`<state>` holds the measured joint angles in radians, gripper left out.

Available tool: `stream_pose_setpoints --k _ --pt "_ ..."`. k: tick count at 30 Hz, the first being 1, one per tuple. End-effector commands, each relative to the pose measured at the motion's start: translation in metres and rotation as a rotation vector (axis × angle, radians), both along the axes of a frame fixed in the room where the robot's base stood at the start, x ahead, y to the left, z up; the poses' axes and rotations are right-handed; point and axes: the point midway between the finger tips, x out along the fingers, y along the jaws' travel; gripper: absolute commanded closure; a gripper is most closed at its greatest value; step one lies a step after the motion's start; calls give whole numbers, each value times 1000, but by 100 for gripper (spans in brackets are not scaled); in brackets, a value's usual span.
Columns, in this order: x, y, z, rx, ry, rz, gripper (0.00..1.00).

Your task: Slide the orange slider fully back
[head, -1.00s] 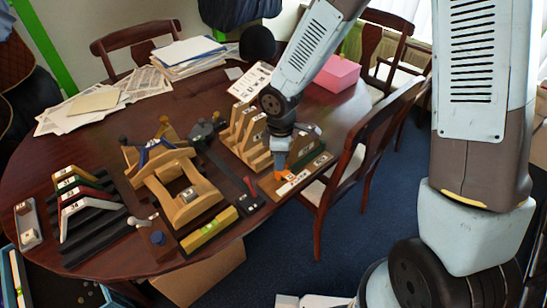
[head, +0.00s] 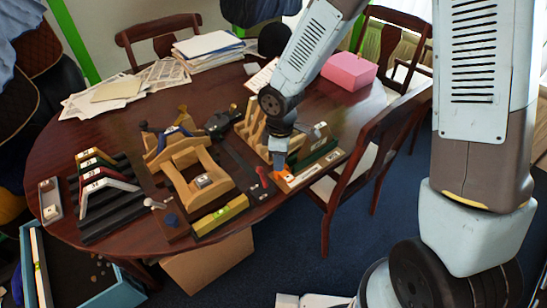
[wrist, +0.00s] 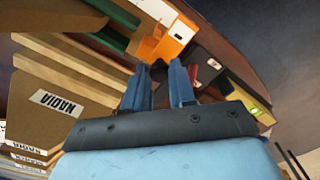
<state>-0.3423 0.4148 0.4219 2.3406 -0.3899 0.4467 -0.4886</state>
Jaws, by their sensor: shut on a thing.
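The orange slider (head: 283,171) sits at the near end of the wooden rack by the table's right edge, directly under my gripper (head: 280,158). In the wrist view the orange slider (wrist: 165,38) shows just beyond the fingertips, on a pale labelled strip. My gripper (wrist: 158,72) points down with its two blue fingers close around a small dark piece, which appears to be the slider's knob. The fingers hide most of that piece, and the arm hides part of the slider in the head view.
Upright wooden boards (head: 254,122) stand left of the slider, and a green bar (head: 316,153) lies right of it. A red-ended lever (head: 263,175) is close on the left. A chair (head: 365,140) stands against the table's right edge. A pink box (head: 349,71) is farther back.

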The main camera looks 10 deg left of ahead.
Motion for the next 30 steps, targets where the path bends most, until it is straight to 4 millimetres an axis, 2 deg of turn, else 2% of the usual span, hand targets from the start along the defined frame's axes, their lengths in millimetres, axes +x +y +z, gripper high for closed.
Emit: stream_pose_setpoints --k 8,9,16,25,30 --pt "-1 3 0 0 1 2 100" --pt "-1 3 0 0 1 3 73" --pt "0 1 0 -1 1 -3 51" --pt "1 -1 1 -1 0 -5 50" --pt "2 -1 16 0 -3 -6 50"
